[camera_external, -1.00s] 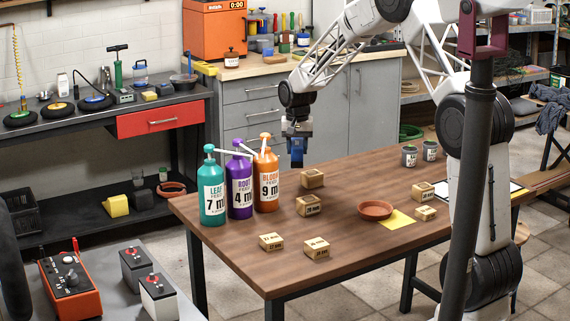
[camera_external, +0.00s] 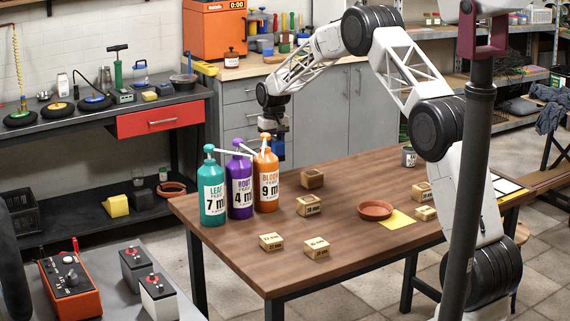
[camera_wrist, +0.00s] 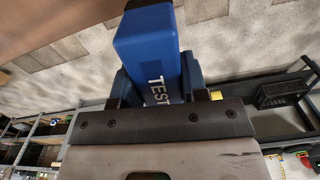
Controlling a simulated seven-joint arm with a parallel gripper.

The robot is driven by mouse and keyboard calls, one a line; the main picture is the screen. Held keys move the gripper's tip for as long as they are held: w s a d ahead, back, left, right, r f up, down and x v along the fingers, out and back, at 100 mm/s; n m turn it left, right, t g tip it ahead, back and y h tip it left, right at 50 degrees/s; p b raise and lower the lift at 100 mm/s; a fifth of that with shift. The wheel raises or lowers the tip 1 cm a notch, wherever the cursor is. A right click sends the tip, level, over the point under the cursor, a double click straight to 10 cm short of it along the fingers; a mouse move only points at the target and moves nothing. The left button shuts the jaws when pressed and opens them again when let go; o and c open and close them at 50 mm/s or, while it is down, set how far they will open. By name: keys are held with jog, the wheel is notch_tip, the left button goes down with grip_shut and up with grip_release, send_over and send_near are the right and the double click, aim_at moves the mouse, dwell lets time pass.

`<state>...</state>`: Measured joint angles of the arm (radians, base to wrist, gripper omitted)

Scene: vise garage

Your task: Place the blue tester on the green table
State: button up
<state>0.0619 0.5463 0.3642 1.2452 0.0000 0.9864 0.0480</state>
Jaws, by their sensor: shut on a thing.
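The blue tester (camera_wrist: 148,42) with white "TEST" lettering is held in my gripper (camera_wrist: 158,88) in the wrist view, pointing away from the camera. In the external view my gripper (camera_external: 274,132) hangs behind the orange bottle, above the far side of the wooden table. The tester (camera_external: 280,150) shows there as a small dark blue shape, partly hidden by the bottle. I cannot make out a clearly green table. A dark bench (camera_external: 145,115) with a red drawer stands at the left.
Teal (camera_external: 213,192), purple (camera_external: 240,190) and orange (camera_external: 266,180) pump bottles stand on the wooden table (camera_external: 235,262), close to my gripper. Several wooden blocks and a terracotta saucer (camera_external: 375,210) lie to the right. Black discs and a green pump (camera_external: 118,72) sit on the dark bench.

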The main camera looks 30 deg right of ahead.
jog(key=shift+n, duration=0.6)
jog(key=shift+w+d+f, duration=0.1)
jog(key=shift+w+f, duration=0.2)
jog(key=shift+w, duration=0.35)
jog(key=shift+w+d+f, duration=0.15)
jog(key=shift+w+f, duration=0.1)
jog(key=shift+w, duration=0.4)
jog(key=shift+w+d+f, duration=0.1)
jog(key=shift+w+f, duration=0.2)
jog(key=shift+w, duration=0.35)
jog(key=shift+r, duration=0.15)
notch_tip(320, 180, up, 7)
jog(key=s+d+r, duration=0.1)
jog(key=s+d, duration=0.2)
jog(key=s, duration=0.9)
jog(key=s+d+r, duration=0.1)
jog(key=s+d, duration=0.2)
jog(key=s, duration=0.8)
jog(key=s+d+r, duration=0.1)
jog(key=s+d, duration=0.2)
jog(key=s, duration=0.9)
jog(key=s+f, duration=0.4)
jog(key=s, duration=0.6)
jog(key=s+f, duration=0.4)
jog(key=s, duration=0.7)
jog(key=shift+a, duration=0.3)
